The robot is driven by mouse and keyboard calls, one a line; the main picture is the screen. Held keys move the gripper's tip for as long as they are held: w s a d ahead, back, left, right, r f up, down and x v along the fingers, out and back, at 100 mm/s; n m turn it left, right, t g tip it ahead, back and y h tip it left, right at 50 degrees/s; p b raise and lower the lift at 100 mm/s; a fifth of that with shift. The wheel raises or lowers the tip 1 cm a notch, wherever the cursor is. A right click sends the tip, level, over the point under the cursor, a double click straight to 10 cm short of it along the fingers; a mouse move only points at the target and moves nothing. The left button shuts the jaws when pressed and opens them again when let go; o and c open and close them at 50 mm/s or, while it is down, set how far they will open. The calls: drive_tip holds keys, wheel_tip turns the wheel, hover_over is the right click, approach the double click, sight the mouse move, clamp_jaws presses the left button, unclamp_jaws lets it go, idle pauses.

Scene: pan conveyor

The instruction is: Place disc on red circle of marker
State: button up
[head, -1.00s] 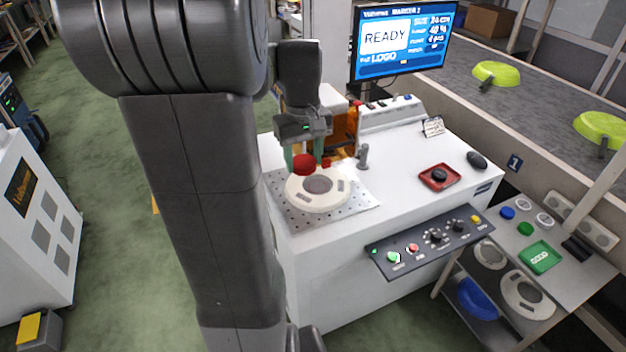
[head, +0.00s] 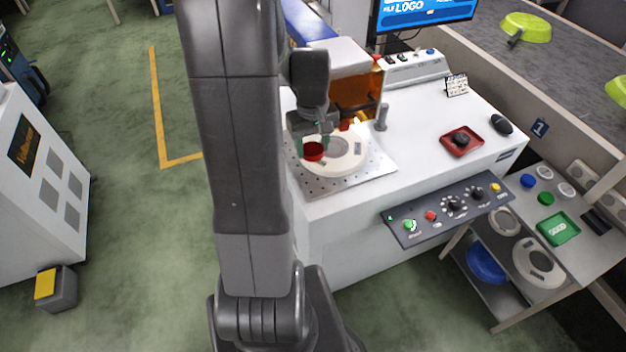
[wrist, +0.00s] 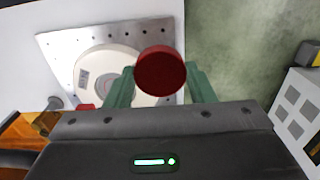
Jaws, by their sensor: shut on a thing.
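A red round disc (wrist: 160,72) sits between the green fingertips of my gripper (wrist: 161,80) in the wrist view. My gripper (head: 313,143) is shut on it; the disc also shows in the head view (head: 313,152), over the left side of the marker's perforated plate (head: 375,166). A white round part with a grey centre (head: 345,160) lies on that plate, partly hidden behind the held disc and gripper. The marker (head: 358,92) has an orange window.
A red tray (head: 475,149) with a black knob is on the white bench at right. A control panel (head: 425,232) projects from the bench front. A side shelf (head: 590,215) holds coloured discs and a green tray. A conveyor (head: 580,60) runs behind. Green floor is open at left.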

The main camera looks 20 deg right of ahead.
sight(313, 190)
wheel_tip(313, 190, down, 14)
drive_tip(key=shift+f+p, duration=0.25)
drive_tip(key=shift+p, duration=0.05)
idle(0.4)
drive_tip(key=shift+f, duration=0.2)
drive_tip(key=o, duration=1)
drive_tip(key=shift+o, duration=0.2)
drive_tip(key=shift+r, duration=0.1)
